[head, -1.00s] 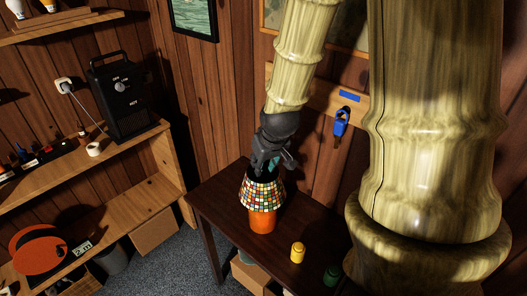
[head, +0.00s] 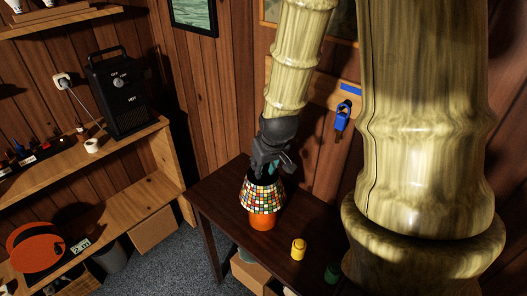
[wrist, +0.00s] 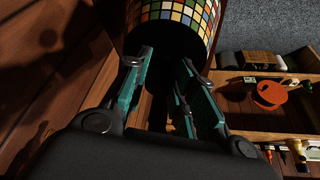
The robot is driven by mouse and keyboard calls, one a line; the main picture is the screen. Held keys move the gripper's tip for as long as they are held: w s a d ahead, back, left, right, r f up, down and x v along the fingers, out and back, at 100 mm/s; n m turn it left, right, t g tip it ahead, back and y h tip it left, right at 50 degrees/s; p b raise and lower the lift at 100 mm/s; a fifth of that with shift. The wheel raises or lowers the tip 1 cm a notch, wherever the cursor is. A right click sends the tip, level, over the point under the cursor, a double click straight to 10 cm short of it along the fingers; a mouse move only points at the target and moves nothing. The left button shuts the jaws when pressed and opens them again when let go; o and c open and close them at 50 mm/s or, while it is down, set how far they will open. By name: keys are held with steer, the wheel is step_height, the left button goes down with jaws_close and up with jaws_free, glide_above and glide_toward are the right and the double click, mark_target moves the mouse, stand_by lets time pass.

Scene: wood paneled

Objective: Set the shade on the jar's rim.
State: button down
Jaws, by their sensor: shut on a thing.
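The shade (head: 262,195) is a cone covered in multicoloured mosaic tiles, narrower at its top. In the head view it is upright over the orange jar (head: 262,221), hiding the jar's rim and upper part; I cannot tell whether it rests on the rim. My gripper (head: 267,172) points down at the shade's dark top opening and is shut on the shade. In the wrist view my gripper's two fingers (wrist: 167,60) show with a gap between them, their tips against the shade (wrist: 183,14). The exact contact is in shadow.
The jar stands on a dark wooden table (head: 222,205). A yellow container (head: 298,250) and a green one (head: 332,272) stand to the right of the jar. A shelf with a black heater (head: 118,95) is at left. The table left of the jar is clear.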

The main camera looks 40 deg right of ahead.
steer(key=shift+f, duration=0.25)
stand_by(0.4)
steer(key=c, duration=0.8)
jaws_free()
steer(key=shift+o, duration=0.2)
step_height(320, 180, up, 8)
steer(key=p, duration=0.4)
steer(key=shift+r+p, duration=0.1)
steer(key=shift+p, duration=0.3)
steer(key=shift+w+r, duration=0.15)
steer(key=shift+r, duration=0.15)
steer(key=w+f+b, duration=0.5)
steer(key=w+f, duration=0.1)
steer(key=w, duration=0.3)
steer(key=w+f+b, duration=0.6)
steer(key=w+f, duration=0.1)
steer(key=w, duration=0.3)
steer(key=shift+a, duration=0.2)
steer(key=shift+w, duration=0.1)
